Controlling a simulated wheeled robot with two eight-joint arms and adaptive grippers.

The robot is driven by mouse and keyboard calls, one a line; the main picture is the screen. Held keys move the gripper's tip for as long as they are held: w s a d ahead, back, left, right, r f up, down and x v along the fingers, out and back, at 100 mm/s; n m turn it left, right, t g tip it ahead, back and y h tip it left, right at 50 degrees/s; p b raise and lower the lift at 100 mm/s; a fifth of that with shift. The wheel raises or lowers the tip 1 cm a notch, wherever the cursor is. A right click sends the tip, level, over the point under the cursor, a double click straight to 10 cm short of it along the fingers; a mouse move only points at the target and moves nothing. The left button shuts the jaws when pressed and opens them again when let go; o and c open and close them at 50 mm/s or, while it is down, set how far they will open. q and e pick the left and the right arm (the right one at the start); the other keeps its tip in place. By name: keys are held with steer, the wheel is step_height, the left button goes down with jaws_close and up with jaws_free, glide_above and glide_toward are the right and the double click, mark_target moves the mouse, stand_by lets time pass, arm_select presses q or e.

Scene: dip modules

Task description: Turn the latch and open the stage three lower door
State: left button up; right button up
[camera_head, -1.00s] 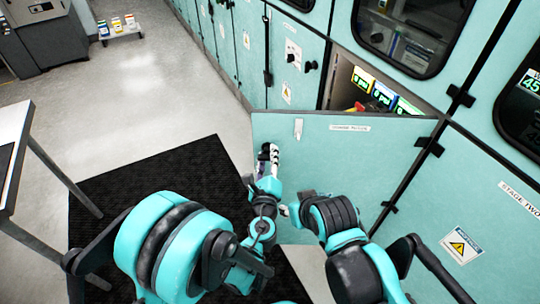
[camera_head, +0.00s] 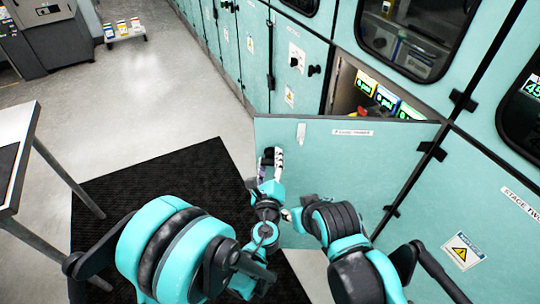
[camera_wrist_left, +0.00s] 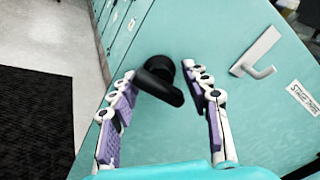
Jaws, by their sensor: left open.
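The stage three lower door (camera_head: 350,165) is a teal panel standing swung out from the cabinet, with its hinges on the right and the compartment behind it exposed. It bears a white pull handle (camera_head: 301,133), also in the left wrist view (camera_wrist_left: 257,55), and a label (camera_wrist_left: 303,99). The black latch (camera_wrist_left: 158,82) sits near the door's free edge. My left gripper (camera_head: 270,163) is at the door's front face. In the left wrist view, its fingers (camera_wrist_left: 165,98) are spread on either side of the latch, with gaps visible.
Inside the compartment are several lit displays (camera_head: 385,97) and a red part. A neighbouring cabinet door with black knobs (camera_head: 314,70) is to the left. The stage two door (camera_head: 480,220) is shut at right. A black mat (camera_head: 150,190) and a table (camera_head: 22,150) are at left.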

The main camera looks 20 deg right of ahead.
mark_target(272, 142)
arm_select(q)
steer(key=shift+r, duration=0.4)
steer(key=o, duration=0.5)
steer(key=r, duration=0.2)
steer(key=w+r, duration=0.1)
steer(key=shift+d+r, duration=0.2)
steer(key=shift+d, duration=0.1)
steer(key=r, duration=0.1)
steer(key=s+a+r, duration=0.1)
steer(key=r, duration=0.2)
steer(key=shift+s+a+r, duration=0.15)
steer(key=shift+r, duration=0.2)
steer(key=c, duration=0.5)
steer(key=shift+w+d+r, duration=0.2)
steer(key=shift+d, duration=0.05)
steer(key=shift+r, duration=0.3)
